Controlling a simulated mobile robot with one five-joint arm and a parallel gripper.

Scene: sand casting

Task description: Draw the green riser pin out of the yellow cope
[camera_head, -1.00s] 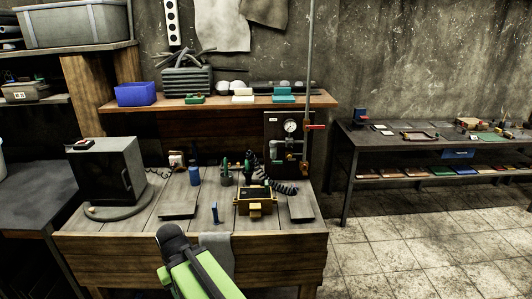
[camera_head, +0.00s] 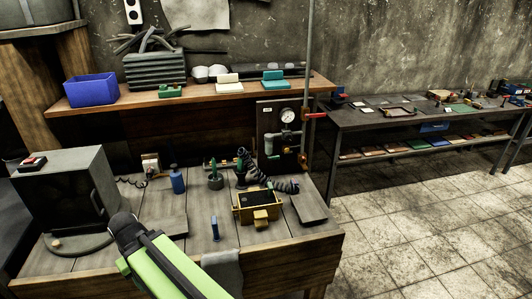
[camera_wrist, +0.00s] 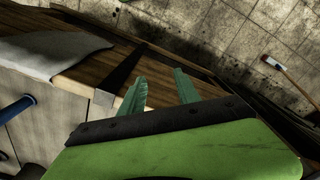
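The yellow cope (camera_head: 243,217) sits on the wooden bench in the head view, an open box with a dark fill and a yellow block on its front. I cannot clearly make out a green riser pin standing in it; the view is too small. My green arm reaches in from the bottom of the head view, left of the cope, and its fingertips do not show there. In the wrist view my gripper (camera_wrist: 160,80) has its two green fingers apart with nothing between them, over the bench's front edge and floor. The cope is not in the wrist view.
A blue upright piece (camera_head: 214,228) stands left of the cope. Behind are a green-topped pot (camera_head: 215,181), a blue bottle (camera_head: 177,182) and a dark coiled hose (camera_head: 279,185). A grey cloth (camera_head: 222,268) hangs over the front edge. A dark furnace box (camera_head: 65,192) stands left.

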